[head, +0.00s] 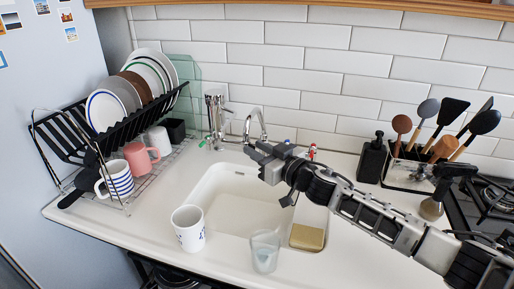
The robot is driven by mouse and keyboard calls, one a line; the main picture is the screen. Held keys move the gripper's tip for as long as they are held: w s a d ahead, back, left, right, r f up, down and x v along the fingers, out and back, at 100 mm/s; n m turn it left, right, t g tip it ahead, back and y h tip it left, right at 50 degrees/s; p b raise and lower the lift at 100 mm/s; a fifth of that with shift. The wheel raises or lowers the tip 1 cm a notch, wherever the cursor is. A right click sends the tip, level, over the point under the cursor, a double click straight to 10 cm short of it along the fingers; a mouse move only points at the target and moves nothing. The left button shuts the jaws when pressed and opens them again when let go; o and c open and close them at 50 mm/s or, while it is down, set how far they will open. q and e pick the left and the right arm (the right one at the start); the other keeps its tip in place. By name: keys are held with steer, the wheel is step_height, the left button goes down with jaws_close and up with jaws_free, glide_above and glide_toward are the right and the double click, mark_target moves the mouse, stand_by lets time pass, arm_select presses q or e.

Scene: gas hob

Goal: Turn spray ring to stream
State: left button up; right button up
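The chrome tap's curved spout (256,111) rises behind the sink, and its lower parts pass behind my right gripper. I cannot make out the spray ring; the gripper seems to cover that area. My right gripper (259,152) is over the back of the sink, level and pointing left, right by the spout in the picture. Whether it touches the spout, and whether its fingers are open or shut, I cannot tell. My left gripper is not in view.
The white sink (212,184) lies below the gripper. A patterned white cup (188,230), a clear glass (265,252) and a sponge (307,237) stand along its front. A dish rack (150,178) is left; a black soap bottle (372,160) and utensil holder (408,174) are right.

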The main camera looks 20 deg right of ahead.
steer(key=shift+w+a, duration=0.15)
steer(key=shift+w, duration=0.15)
